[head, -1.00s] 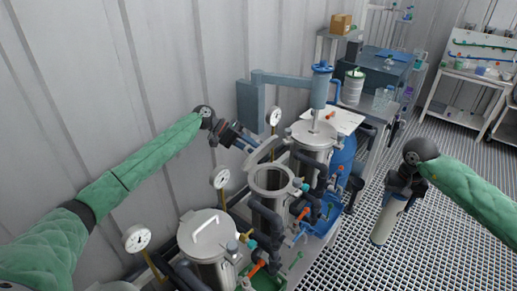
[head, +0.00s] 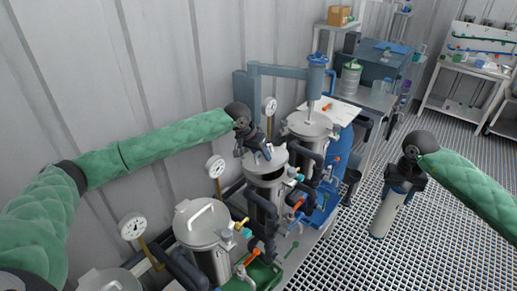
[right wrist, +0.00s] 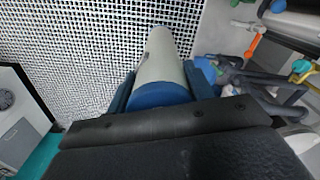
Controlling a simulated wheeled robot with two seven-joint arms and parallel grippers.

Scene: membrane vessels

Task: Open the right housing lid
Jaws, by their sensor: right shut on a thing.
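The right housing (head: 310,140) is a steel vessel at the back of the row, its lid (head: 309,125) lying on top. The middle housing (head: 264,185) has its lid (head: 274,165) lying over its mouth. My left gripper (head: 262,152) reaches down onto that lid from above; its fingers are too small and covered to judge. A nearer housing (head: 203,225) has a closed lid with a bar handle. My right gripper (head: 398,185) is shut on a white cylinder with a blue end (head: 384,216). The cylinder also shows in the right wrist view (right wrist: 166,62).
A blue-grey swing arm (head: 285,70) with a blue-topped cylinder (head: 317,80) overhangs the right housing. Pressure gauges (head: 132,226) and dark pipes crowd the row. The grated floor (head: 350,235) to the right is open.

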